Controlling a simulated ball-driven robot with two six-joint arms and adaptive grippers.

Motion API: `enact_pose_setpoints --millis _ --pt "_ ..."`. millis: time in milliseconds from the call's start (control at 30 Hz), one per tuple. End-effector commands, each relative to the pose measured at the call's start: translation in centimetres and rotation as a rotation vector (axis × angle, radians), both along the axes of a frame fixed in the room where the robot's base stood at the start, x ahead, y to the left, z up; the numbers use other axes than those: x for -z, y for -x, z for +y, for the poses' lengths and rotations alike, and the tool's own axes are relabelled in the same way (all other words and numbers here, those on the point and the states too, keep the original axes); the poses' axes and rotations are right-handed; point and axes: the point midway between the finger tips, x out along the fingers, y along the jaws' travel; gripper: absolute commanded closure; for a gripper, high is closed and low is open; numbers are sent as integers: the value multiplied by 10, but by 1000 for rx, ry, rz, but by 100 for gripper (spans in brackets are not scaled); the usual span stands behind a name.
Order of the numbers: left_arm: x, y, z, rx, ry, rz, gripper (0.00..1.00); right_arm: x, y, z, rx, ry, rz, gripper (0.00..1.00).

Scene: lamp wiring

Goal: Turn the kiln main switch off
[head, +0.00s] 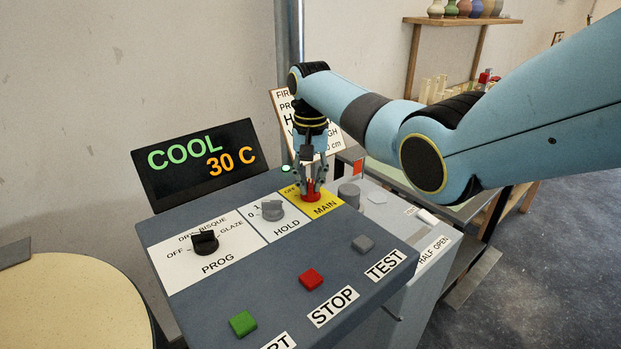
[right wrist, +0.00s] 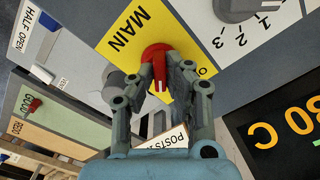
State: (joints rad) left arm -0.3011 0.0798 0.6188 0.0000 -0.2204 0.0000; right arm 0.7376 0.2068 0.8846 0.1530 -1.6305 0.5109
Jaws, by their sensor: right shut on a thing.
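The kiln main switch is a red knob (head: 312,196) on a yellow plate labelled MAIN (head: 325,209), at the far right of the sloped control panel (head: 290,250). My right gripper (head: 312,190) points down onto it and is shut on the knob. In the right wrist view the red knob (right wrist: 157,55) shows between the two fingers (right wrist: 162,80), with a pale mark on it. The fingers hide part of the knob and part of the plate's lettering, so I cannot tell its exact setting. My left gripper is not in view.
The grey HOLD knob (head: 272,209) and black PROG knob (head: 204,242) sit left of the main switch. Green (head: 243,323), red (head: 311,279) and grey (head: 363,243) buttons line the front. A display (head: 196,166) reads COOL 30 C. A paper sign stands behind my gripper.

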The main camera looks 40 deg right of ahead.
Motion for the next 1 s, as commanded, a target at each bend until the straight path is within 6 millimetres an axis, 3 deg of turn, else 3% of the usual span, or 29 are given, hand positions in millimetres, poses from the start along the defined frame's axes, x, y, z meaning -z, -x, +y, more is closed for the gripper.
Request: enact_pose_setpoints --millis 500,1000 --pt "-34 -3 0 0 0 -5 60 -3 -1 0 -422 0 -1 100" --pt "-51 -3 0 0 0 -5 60 -2 -1 0 -897 1 -1 100"
